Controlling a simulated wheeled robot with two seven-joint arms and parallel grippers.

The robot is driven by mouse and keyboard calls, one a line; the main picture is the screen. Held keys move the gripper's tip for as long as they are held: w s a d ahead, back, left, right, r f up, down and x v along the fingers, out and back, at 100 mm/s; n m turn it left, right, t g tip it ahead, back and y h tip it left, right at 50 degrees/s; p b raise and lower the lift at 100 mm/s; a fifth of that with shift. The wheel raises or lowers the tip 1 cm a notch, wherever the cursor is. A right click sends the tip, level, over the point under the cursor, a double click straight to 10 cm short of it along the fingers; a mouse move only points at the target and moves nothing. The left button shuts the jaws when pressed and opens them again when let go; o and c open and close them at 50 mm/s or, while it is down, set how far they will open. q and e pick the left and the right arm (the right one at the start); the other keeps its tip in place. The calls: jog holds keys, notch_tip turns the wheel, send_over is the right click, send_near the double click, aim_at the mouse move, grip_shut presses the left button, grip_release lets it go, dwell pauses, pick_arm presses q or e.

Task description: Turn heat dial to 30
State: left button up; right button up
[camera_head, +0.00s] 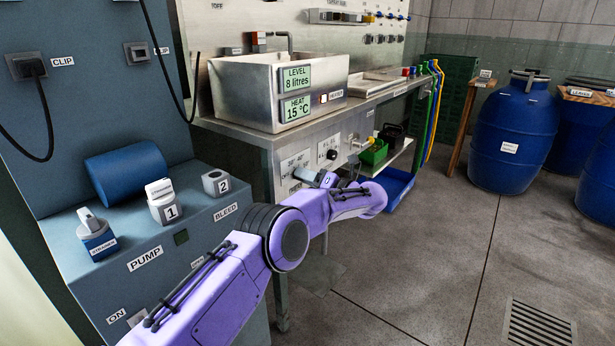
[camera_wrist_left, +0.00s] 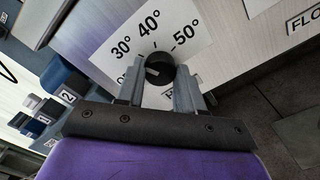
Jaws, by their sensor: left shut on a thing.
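The heat dial (camera_wrist_left: 160,66) is a round black knob with a pale mark, on a white scale plate (camera_wrist_left: 130,42) printed 30°, 40° and 50°. The pale mark points toward the lower left of the wrist picture, away from the 40°; its exact reading is hard to tell. My left gripper (camera_wrist_left: 160,84) is shut on the dial, one finger on each side. In the head view my left gripper (camera_head: 312,178) is at the bench front and hides the dial; the scale plate (camera_head: 295,162) partly shows. The heat display (camera_head: 295,109) reads 15 °C. My right gripper is out of view.
A second plate with a black knob (camera_head: 331,154) sits just right of the dial. A level display (camera_head: 296,78) reads 8 litres on the steel tank (camera_head: 240,90). Blue barrels (camera_head: 512,130) stand on open floor.

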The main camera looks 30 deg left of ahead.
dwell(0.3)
pick_arm(q)
jog(key=o, duration=1)
jog(key=shift+o, duration=0.2)
jog(key=d, duration=1)
jog(key=shift+s+d, duration=0.3)
jog(key=shift+s, duration=0.1)
